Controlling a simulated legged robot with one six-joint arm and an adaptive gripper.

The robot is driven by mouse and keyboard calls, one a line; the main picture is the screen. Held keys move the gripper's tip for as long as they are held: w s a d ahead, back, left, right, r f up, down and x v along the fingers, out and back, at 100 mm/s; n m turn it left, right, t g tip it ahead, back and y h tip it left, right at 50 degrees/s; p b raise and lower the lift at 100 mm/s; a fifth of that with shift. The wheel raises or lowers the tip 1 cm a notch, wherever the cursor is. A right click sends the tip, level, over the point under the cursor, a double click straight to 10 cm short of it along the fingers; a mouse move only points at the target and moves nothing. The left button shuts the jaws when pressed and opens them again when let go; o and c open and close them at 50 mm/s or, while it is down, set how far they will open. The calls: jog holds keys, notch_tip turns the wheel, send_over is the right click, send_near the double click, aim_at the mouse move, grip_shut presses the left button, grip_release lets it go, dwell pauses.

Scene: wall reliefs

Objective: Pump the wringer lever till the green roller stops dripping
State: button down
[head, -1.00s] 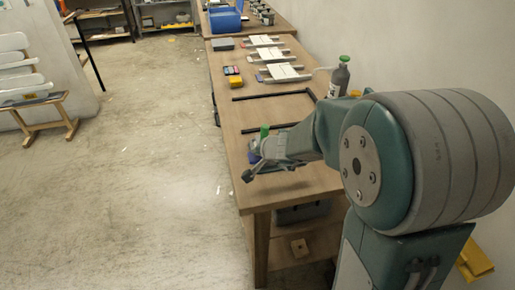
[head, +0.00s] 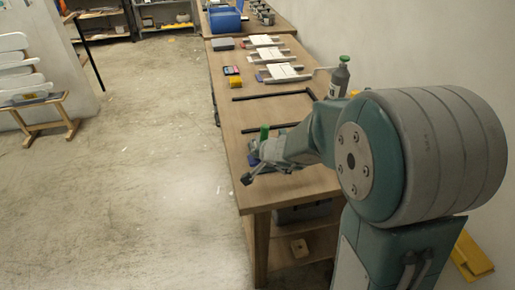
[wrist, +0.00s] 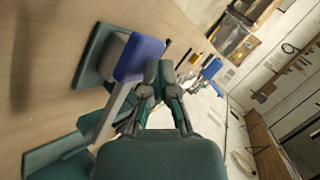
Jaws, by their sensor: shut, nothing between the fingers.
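A small green upright piece (head: 264,132) stands at the near end of the workbench beside my gripper; I cannot tell whether it is the roller. In the wrist view, a metal lever bar (wrist: 117,106) with a blue grip (wrist: 139,58) lies just left of my gripper (wrist: 160,75). The bar runs down toward dark green parts (wrist: 58,156) on the wooden top. My gripper, also in the head view (head: 249,177), is shut and empty, close to the blue grip; contact is unclear. Much of the wringer is hidden behind my arm, and no drips are discernible.
The wooden workbench (head: 228,131) runs along the right wall. A dark bar frame (head: 272,95), white panels (head: 280,72), a yellow block (head: 236,83) and a green-capped bottle (head: 341,75) are farther back on it.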

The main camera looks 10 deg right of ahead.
jog(key=shift+a+f, duration=0.1)
jog(key=shift+f, duration=0.3)
dwell(0.8)
jog(key=shift+d+r, duration=0.25)
jog(key=shift+r, duration=0.7)
jog(key=shift+d+r, duration=0.25)
jog(key=shift+r, duration=0.65)
jog(key=shift+d+r, duration=0.25)
jog(key=shift+r, duration=0.7)
jog(key=shift+r, duration=0.1)
jog(key=shift+d+r, duration=0.2)
jog(key=shift+r, duration=0.6)
jog(key=shift+d+r, duration=0.25)
jog(key=shift+r, duration=0.5)
jog(key=shift+d+r, duration=0.2)
jog(key=shift+r, duration=0.6)
